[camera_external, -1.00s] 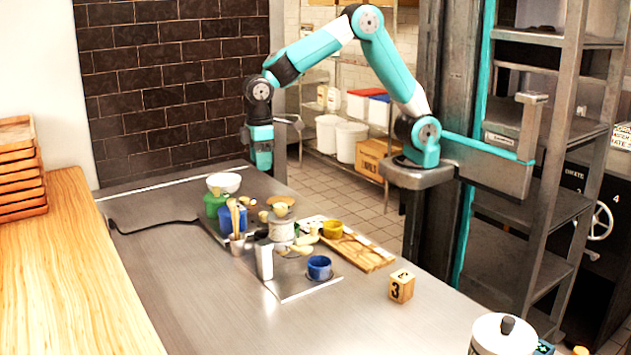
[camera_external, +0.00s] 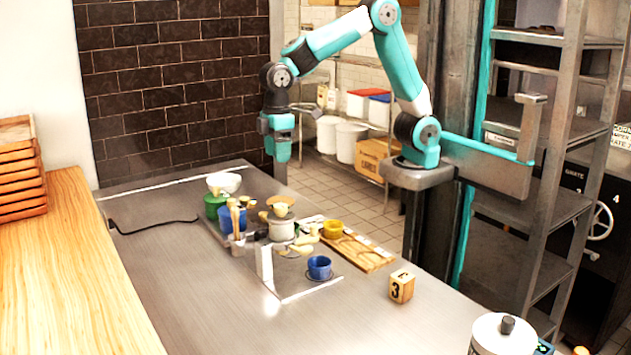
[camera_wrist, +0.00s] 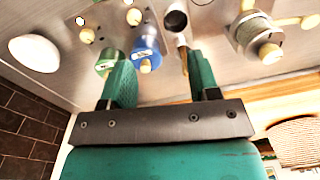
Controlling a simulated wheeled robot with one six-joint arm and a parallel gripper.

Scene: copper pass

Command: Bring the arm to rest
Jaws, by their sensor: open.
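My gripper (camera_external: 281,177) hangs above the far end of the steel counter (camera_external: 170,285), pointing down, with nothing between its fingers. In the wrist view my gripper (camera_wrist: 158,82) shows two teal fingers spread apart. Below and in front of it stand a white bowl (camera_external: 224,183), a green container (camera_external: 214,205) and a blue container (camera_external: 233,217).
A wooden tray (camera_external: 368,254), yellow cup (camera_external: 332,229), blue cup (camera_external: 319,267) and numbered wooden block (camera_external: 401,286) sit on the counter. A white lidded pot (camera_external: 503,335) stands at the near right. Stacked wooden trays (camera_external: 22,180) are at left. The counter's left front is clear.

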